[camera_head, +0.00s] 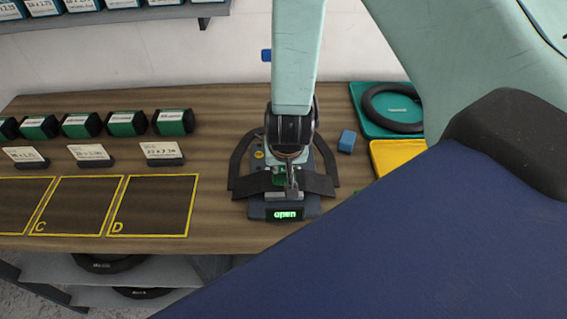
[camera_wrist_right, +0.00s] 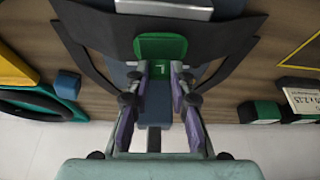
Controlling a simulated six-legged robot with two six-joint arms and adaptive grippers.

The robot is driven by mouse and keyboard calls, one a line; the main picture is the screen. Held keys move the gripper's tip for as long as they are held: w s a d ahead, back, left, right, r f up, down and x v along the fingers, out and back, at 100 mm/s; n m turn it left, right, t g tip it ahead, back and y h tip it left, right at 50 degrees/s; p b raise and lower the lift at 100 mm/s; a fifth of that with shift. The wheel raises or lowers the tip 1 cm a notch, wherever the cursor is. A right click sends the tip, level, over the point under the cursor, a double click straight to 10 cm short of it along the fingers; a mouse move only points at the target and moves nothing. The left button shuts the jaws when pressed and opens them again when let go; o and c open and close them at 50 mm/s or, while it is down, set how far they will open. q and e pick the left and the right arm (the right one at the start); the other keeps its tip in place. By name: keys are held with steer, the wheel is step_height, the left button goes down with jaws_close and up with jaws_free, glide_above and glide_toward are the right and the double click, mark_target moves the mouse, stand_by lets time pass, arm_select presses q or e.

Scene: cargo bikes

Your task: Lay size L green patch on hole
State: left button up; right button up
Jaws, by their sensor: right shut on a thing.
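The green patch (camera_wrist_right: 160,45), marked L, is between the fingertips of my right gripper (camera_wrist_right: 160,72) in the wrist view. In the head view my right gripper (camera_head: 287,188) points down over the dark device, and only a bit of the green patch (camera_head: 278,180) shows. The gripper is shut on the patch. A black tube (camera_wrist_right: 85,30) lies across the device just beyond the patch, and it also shows in the head view (camera_head: 318,184). The hole is not visible; the patch or gripper may cover it. I cannot tell if the patch touches the tube. My left gripper is out of view.
The device's display (camera_head: 285,214) reads "open". A blue block (camera_head: 346,141) stands to its right, near a teal tray (camera_head: 358,98) with a black tyre and a yellow tray (camera_head: 388,151). Several green-black boxes (camera_head: 127,124) and label stands line the left, behind yellow-outlined squares (camera_head: 151,206).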

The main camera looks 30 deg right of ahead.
steer(key=shift+f, duration=0.15)
stand_by(0.3)
steer(key=o, duration=0.8)
steer(key=v, duration=1.2)
steer(key=shift+a, duration=0.1)
